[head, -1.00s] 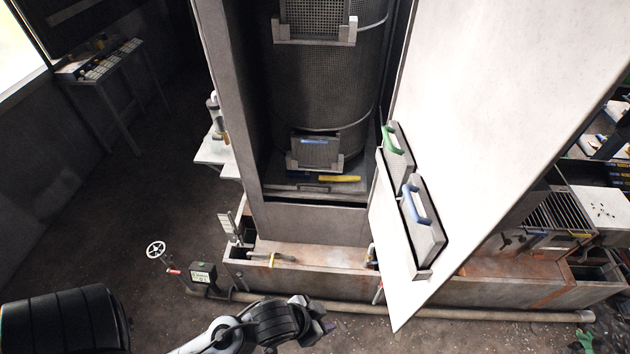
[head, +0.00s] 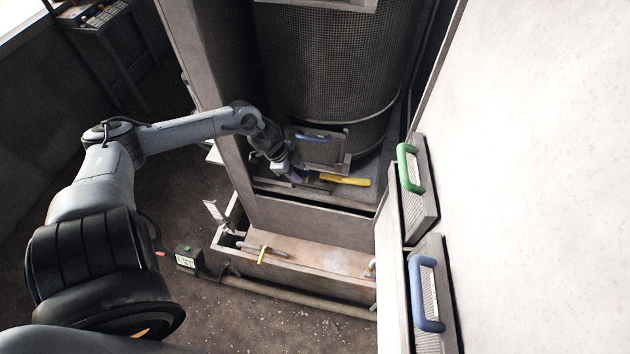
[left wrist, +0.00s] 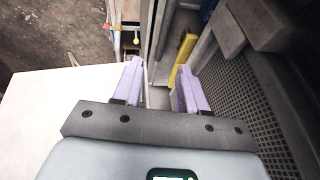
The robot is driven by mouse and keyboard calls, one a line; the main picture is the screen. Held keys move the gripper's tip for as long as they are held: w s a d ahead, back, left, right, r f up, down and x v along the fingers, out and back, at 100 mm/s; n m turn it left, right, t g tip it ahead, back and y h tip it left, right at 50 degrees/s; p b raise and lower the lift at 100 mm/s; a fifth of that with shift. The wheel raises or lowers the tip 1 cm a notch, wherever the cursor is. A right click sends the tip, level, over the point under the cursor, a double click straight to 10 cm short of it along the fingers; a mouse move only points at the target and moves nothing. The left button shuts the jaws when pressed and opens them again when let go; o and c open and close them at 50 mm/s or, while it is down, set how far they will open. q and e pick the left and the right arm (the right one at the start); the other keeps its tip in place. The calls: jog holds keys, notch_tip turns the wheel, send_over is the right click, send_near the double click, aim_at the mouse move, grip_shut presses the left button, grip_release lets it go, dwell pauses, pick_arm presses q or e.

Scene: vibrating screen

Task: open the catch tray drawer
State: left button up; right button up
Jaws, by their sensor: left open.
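In the head view, a low grey tray with a raised front edge (head: 345,200) lies at the foot of the open cabinet, below the mesh drum; I take it to be the catch tray drawer. Its left part and handle are largely hidden by my left gripper (head: 300,179). That gripper reaches in from the left, low over the tray front. In the left wrist view the purple fingers (left wrist: 160,90) are spread apart, with grey metal edges between and beyond them. I cannot tell whether they touch the handle. My right gripper is not in view.
A yellow-handled tool (head: 345,181) lies just right of my gripper. A box with a blue handle (head: 315,138) stands against the mesh drum (head: 335,80). The open white door (head: 535,170) blocks the right side. A trough (head: 300,262) runs below the cabinet.

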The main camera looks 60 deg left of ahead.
aim_at(315, 186)
pick_arm(q)
jog(key=x, duration=0.3)
jog(key=b+x, duration=0.1)
jog(key=x, duration=0.6)
jog(key=shift+w+f, duration=0.25)
jog(key=shift+w, duration=0.15)
grip_shut()
